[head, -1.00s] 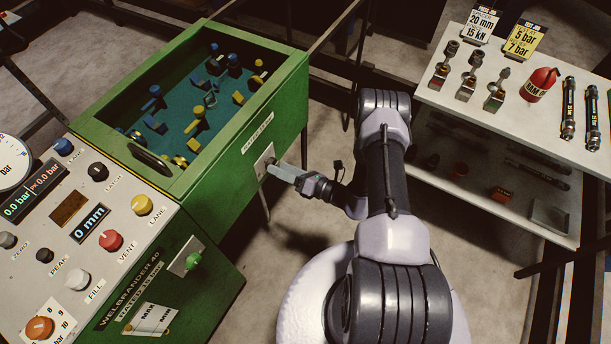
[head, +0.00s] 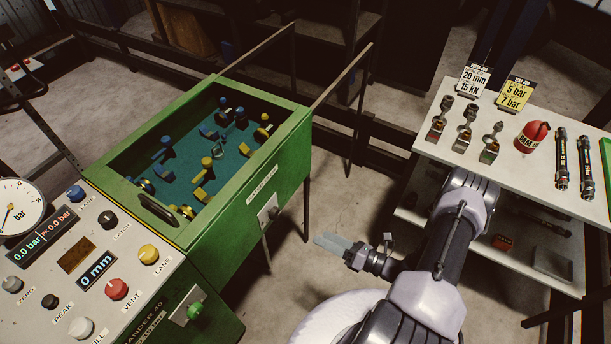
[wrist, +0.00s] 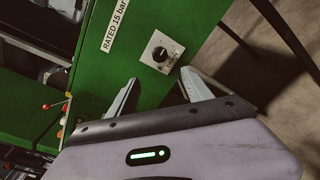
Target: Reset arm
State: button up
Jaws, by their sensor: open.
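My gripper (head: 330,242) is in the head view to the right of the green machine (head: 280,202), over bare floor and apart from everything. In the wrist view my gripper (wrist: 160,88) shows two grey fingers spread apart with nothing between them. Beyond the fingers is the machine's green side wall (wrist: 190,28). A small plate with a black knob (wrist: 160,54) is on that wall, with a label above it reading "RATED 15 bar".
A control panel (head: 62,295) with knobs and a gauge (head: 18,205) stands at the left. A white shelf (head: 520,175) at the right holds fittings, a red can (head: 531,137) and black cylinders. Thin rails extend behind the machine. Floor between machine and shelf is clear.

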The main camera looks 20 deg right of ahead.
jog(key=w+a+r+n+g+y, duration=0.1)
jog(key=a+r+n+g, duration=0.3)
jog(key=r+n+g, duration=0.5)
jog(key=w+a+r+n+g+y, duration=0.1)
jog(key=a+r+n+g, duration=0.15)
jog(key=r+n, duration=0.7)
jog(key=s+a+r+n+t+h, duration=0.1)
jog(key=s+a+r+n+h, duration=0.1)
jog(key=r, duration=0.5)
jog(key=s+a+r+n+t+h, duration=0.1)
jog(key=s+a+r+n+h, duration=0.2)
jog(key=s+r+n, duration=0.3)
jog(key=s+a+r+n+t+h, duration=0.1)
jog(key=s+r+n+h, duration=0.4)
jog(key=r, duration=0.5)
jog(key=shift+a+n, duration=0.7)
jog(key=shift+n, duration=0.35)
